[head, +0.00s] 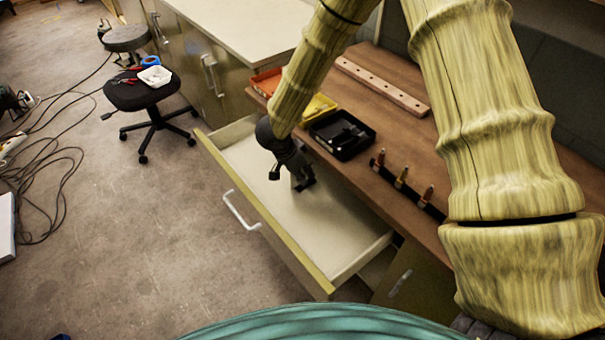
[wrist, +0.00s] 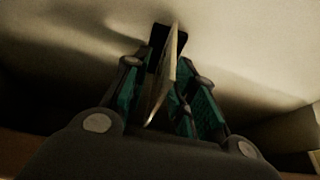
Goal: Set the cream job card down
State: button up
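My gripper (head: 303,182) is down inside an open drawer (head: 335,225) with a pale, bare floor. In the wrist view, the cream job card (wrist: 167,80) is seen nearly edge-on as a thin pale strip between the fingers of my gripper (wrist: 168,50). The fingers are closed in on the card, one on each side. The card's far end is close to the pale drawer floor; whether it touches is not clear. The card cannot be made out in the head view, where my gripper hides it.
A brown bench (head: 410,150) beside the drawer holds a black tray (head: 343,153), a yellow bin (head: 318,108), a drilled strip (head: 382,85) and a tool rack (head: 400,190). A stool (head: 146,95) stands at left, with cables (head: 62,160) on the floor.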

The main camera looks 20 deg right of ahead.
jog(key=v, duration=1.1)
jog(key=shift+r, duration=0.1)
dwell(0.9)
